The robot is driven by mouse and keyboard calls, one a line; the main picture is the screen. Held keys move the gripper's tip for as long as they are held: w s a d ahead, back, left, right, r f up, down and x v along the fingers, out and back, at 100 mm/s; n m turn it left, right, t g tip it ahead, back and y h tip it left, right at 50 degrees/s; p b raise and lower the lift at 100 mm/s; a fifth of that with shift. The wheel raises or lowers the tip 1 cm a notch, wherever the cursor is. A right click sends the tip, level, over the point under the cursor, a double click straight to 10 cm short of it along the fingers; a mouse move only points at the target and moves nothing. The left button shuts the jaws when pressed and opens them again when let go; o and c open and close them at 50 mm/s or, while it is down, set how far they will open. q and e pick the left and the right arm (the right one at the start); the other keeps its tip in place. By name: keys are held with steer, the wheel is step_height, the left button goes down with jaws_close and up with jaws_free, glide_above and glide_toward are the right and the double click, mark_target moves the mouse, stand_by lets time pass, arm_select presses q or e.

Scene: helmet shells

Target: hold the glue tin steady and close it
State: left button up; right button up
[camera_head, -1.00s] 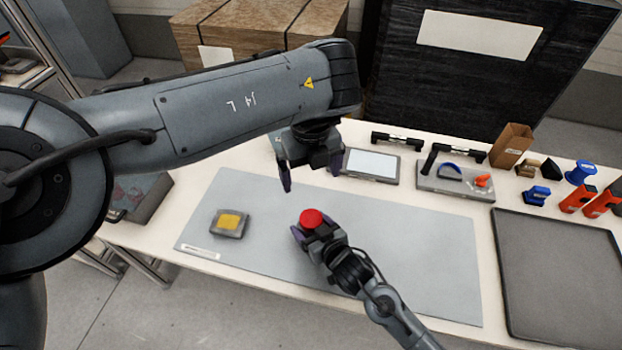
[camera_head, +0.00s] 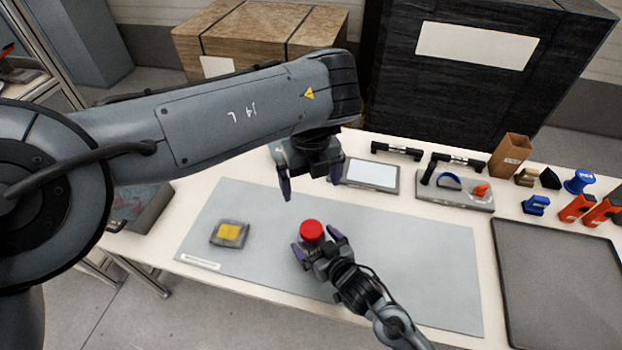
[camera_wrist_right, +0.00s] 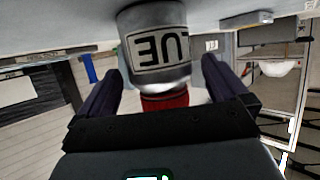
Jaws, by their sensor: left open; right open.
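The glue tin stands upright on the grey mat (camera_head: 420,250). Its red lid (camera_head: 312,231) shows from above in the head view. In the right wrist view, which is upside down, the grey tin body (camera_wrist_right: 160,45) carries a label with the letters "UE", and the red lid (camera_wrist_right: 165,101) is on the near side. My right gripper (camera_head: 317,242) is open, its fingers (camera_wrist_right: 160,80) on either side of the tin's lid end with visible gaps. My left gripper (camera_head: 311,187) is open and empty, above the mat behind the tin. The tin's lower body is hidden in the head view.
A grey block with a yellow top (camera_head: 229,233) lies on the mat to the left. A tablet-like panel (camera_head: 371,173), a tool tray (camera_head: 455,198), a cardboard box (camera_head: 510,154) and orange and blue tools line the back. A dark tray (camera_head: 560,285) lies at right. The right mat is clear.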

steer(key=p+v, duration=0.1)
steer(key=v, duration=0.7)
steer(key=shift+s, duration=0.2)
steer(key=shift+r, duration=0.1)
